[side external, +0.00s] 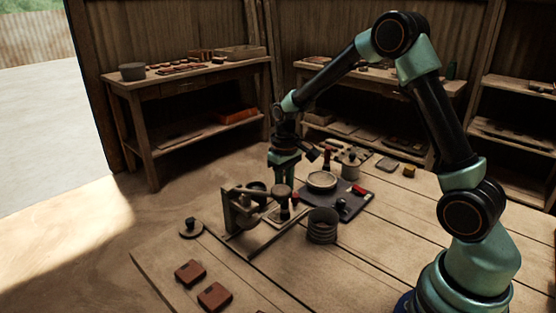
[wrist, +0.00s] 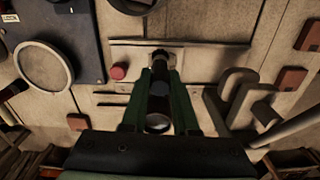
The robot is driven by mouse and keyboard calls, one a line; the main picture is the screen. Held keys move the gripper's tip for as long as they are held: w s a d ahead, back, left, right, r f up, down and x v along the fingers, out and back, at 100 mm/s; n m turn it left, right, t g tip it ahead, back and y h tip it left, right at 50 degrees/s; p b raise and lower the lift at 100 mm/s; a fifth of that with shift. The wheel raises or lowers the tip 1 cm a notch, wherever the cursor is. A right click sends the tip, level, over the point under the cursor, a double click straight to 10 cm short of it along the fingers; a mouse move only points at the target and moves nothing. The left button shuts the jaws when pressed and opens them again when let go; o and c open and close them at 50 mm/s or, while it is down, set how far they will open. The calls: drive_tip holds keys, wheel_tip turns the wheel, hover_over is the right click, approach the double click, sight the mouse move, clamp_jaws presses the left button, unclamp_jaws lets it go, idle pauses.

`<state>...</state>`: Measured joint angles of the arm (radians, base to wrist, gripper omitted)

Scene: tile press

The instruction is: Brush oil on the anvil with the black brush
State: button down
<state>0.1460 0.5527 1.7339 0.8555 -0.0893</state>
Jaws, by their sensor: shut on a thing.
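My gripper (side external: 286,176) points down over the work by the press. In the wrist view its two green fingers (wrist: 160,95) are shut on the black brush (wrist: 157,122), a dark handle with a rounded end. The brush's tip is hard to make out. The press (side external: 238,212) is a grey-brown frame with a long lever, beside and in front of my gripper; its frame shows at the right in the wrist view (wrist: 232,95). The anvil cannot be told apart clearly around the press and brush. I cannot tell whether the brush touches anything.
A dark mat (side external: 352,204) with a pale round dish (side external: 321,181) lies right of my gripper. A ribbed pot (side external: 322,227) stands in front. Red-brown tiles (side external: 214,297) lie at the front left, with a small round weight (side external: 191,228). The table's right side is mostly clear.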

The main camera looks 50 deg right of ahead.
drive_tip(key=shift+s, duration=0.75)
drive_tip(key=shift+w, duration=3.2)
wheel_tip(320, 180, up, 8)
